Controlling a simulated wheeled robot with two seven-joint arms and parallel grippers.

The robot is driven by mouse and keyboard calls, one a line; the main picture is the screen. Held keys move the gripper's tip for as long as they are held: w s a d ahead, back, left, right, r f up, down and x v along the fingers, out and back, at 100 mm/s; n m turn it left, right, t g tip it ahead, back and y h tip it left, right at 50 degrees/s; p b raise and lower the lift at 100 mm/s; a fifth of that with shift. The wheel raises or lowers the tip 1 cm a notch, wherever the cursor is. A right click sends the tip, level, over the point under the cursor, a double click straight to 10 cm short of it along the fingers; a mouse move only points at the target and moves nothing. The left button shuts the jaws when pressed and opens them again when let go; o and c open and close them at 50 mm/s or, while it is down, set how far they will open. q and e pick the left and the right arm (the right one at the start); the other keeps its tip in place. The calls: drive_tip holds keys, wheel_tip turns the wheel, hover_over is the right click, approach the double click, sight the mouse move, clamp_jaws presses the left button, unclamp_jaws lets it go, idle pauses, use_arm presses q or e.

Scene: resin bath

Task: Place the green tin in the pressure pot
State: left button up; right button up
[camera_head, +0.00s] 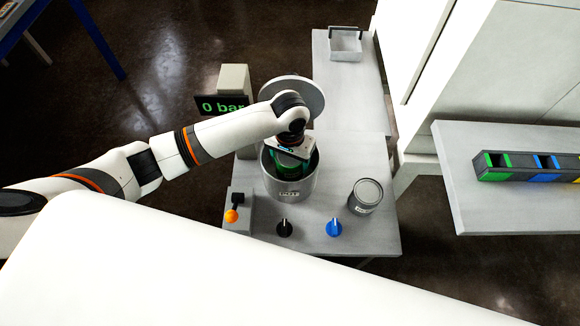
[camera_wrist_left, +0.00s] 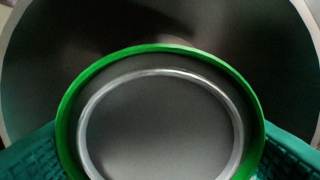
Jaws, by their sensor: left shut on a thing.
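The green tin (camera_wrist_left: 160,115) fills the lower middle of the left wrist view, with a green rim and a grey top. My left gripper (camera_head: 288,163) is shut on it, with a teal finger pad on each side. The pressure pot (camera_head: 290,189) is a grey cylinder marked POT on the table. The gripper and tin are at the pot's open mouth, with the tin at least partly inside the rim. The tin's base is hidden, so I cannot tell whether it touches the pot's floor. My right gripper is not in view.
A round lid (camera_head: 312,92) stands behind the pot beside a display (camera_head: 222,104) reading 0 bar. A white tray (camera_head: 345,50) sits farther back.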

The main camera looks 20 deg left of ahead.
use_arm(q)
drive_tip(key=shift+w+f, duration=0.1)
drive_tip(key=shift+f, duration=2.05)
drive_tip(key=o, duration=1)
drive_tip(key=shift+f, duration=0.15)
wheel_tip(320, 180, up, 12)
drive_tip(key=shift+r, duration=0.15)
